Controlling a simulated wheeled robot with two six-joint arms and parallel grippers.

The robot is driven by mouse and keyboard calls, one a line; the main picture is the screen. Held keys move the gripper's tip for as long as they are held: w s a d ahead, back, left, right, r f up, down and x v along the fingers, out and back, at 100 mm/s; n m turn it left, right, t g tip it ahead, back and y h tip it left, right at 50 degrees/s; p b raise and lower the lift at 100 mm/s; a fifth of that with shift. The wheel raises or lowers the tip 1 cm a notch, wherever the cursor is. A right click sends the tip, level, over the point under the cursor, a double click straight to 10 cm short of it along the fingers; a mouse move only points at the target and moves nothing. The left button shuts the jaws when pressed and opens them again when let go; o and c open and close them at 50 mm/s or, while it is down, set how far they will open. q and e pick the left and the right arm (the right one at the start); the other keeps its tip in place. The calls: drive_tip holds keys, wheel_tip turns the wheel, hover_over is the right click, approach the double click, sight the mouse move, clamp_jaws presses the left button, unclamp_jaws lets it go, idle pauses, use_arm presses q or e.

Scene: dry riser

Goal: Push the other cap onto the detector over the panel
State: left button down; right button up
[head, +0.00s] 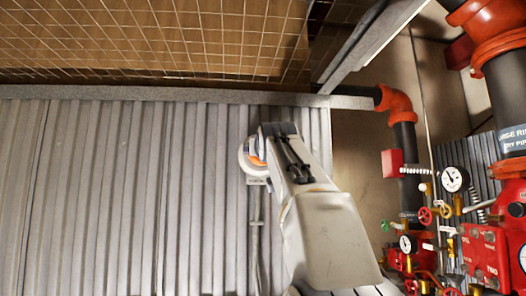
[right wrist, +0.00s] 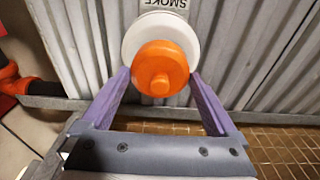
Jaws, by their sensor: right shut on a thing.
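The detector (head: 246,163) is a white round unit on the grey corrugated panel, and in the right wrist view (right wrist: 133,37) a SMOKE label sits at its edge. An orange cap (right wrist: 161,66) with a round knob covers the middle of the detector in that view. My right gripper (right wrist: 160,76) is shut on the cap, its purple fingers on either side. Whether the cap touches the detector or is just in front of it, I cannot tell. In the head view, my right arm hides most of the cap. My left gripper is not in view.
Red valves, gauges and pipes (head: 486,250) crowd the right side. A red box (head: 392,163) is beside a dark pipe with an orange elbow. A metal rail (head: 150,92) and wire mesh (head: 150,40) run along the panel's top. The panel's left part is clear.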

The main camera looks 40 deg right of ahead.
drive_tip(key=shift+w+d, duration=0.35)
drive_tip(key=shift+w, duration=0.2)
drive_tip(key=o, duration=0.9)
drive_tip(key=shift+a, duration=0.1)
drive_tip(key=shift+s+a+f+b, duration=0.1)
drive_tip(key=shift+s+f+b, duration=0.05)
drive_tip(key=shift+s+b, duration=0.2)
drive_tip(key=b+v, duration=0.5)
drive_tip(key=v, duration=0.4)
drive_tip(key=shift+s+a, duration=0.25)
drive_tip(key=shift+w, duration=0.1)
